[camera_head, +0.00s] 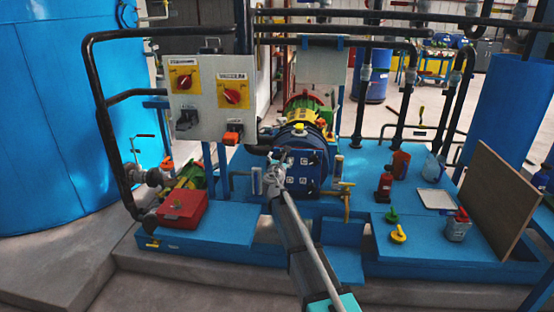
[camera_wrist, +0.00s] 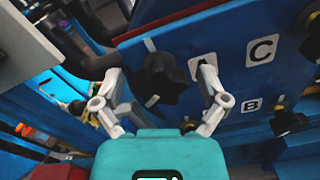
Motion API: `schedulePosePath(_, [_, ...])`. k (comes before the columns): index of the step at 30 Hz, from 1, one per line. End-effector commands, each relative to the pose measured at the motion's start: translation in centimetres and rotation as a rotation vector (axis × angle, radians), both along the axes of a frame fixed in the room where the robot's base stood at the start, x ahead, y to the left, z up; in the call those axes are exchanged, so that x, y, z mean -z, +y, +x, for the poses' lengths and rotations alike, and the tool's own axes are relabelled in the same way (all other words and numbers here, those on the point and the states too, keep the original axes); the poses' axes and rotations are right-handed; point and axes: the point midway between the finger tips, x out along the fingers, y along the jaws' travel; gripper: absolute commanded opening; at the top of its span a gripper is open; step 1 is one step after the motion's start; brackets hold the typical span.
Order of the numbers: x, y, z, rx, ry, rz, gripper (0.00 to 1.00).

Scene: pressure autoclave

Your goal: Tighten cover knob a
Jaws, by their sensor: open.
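Cover knob a is a black star-shaped knob (camera_wrist: 160,80) beside the white label A on the blue autoclave cover (camera_wrist: 235,85). A short pale mark shows on the cover just above it. My gripper (camera_wrist: 160,74) is open, with one pale finger on each side of the knob in the wrist view. I cannot tell whether either finger touches it. In the head view my gripper (camera_head: 275,178) is at the left part of the cover (camera_head: 305,172) and hides knob a there.
Another black knob (camera_wrist: 290,122) sits by label B, and part of one shows at the right edge near label C. A red box (camera_head: 182,207) and several bottles stand on the blue skid (camera_head: 225,226).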

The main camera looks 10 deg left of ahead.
Motion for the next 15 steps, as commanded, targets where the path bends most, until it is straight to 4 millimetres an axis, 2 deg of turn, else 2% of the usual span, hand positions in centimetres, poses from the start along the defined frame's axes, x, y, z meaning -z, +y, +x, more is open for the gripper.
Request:
schedulePosePath(2, [0.0,0.01,-0.02,0.0,0.0,0.0,0.93])
schedulePosePath(15, [0.0,0.04,-0.02,0.0,0.0,0.0,0.11])
